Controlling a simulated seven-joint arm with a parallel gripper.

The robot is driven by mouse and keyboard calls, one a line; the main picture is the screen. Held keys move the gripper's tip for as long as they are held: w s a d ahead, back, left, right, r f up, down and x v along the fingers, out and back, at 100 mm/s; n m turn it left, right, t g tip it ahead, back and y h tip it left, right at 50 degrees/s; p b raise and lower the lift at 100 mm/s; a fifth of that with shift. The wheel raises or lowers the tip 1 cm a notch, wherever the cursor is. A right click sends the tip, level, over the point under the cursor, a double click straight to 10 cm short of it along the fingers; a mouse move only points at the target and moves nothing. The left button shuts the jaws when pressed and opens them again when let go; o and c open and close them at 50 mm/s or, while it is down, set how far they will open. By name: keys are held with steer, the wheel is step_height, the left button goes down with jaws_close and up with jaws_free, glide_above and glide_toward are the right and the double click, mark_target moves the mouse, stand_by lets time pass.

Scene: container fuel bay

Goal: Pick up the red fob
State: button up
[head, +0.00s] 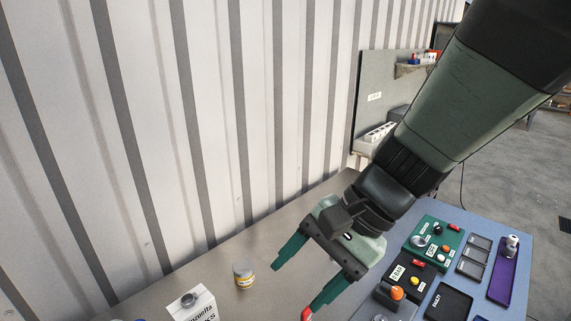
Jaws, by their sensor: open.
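My gripper (294,288) reaches down over the grey table from the upper right, its two green fingers spread apart with nothing seen between them. A small red piece (306,314) shows at the tip of the right finger, cut by the bottom edge of the picture. It may be the red fob. I cannot tell whether the finger touches it or is only in front of it. Other small red parts sit on the black box (397,283) and on the green panel (433,243), to the right of my gripper.
A yellow-labelled jar (243,274) stands left of my gripper, near a white box with black print (193,306). A blue mat (517,237) at right bears dark trays (449,303) and a purple tray (502,270). A corrugated wall (220,120) bounds the table's back.

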steer(key=w+a+f+m+t+y, duration=0.1)
steer(key=w+a+f+m+y, duration=0.1)
steer(key=w+f+m+y, duration=0.35)
steer(key=m+t, duration=0.7)
steer(key=m, duration=0.5)
glide_above(305, 309)
steer(key=s, duration=0.2)
step_height(305, 309, down, 14)
steer(key=f, duration=0.2)
steer(key=d+f+m+t+h, duration=0.1)
steer(key=f, duration=0.2)
steer(key=d+f+m+h, duration=0.1)
steer(key=f, duration=0.2)
steer(key=shift+w+d+t+h, duration=0.1)
steer(key=shift+t+h, duration=0.15)
steer(key=shift+t, duration=0.05)
step_height(305, 309, down, 3)
steer(key=shift+r, duration=0.1)
steer(key=shift+r+x, duration=0.2)
steer(key=shift+x, duration=1.25)
steer(key=shift+w, duration=0.1)
steer(key=shift+c, duration=0.3)
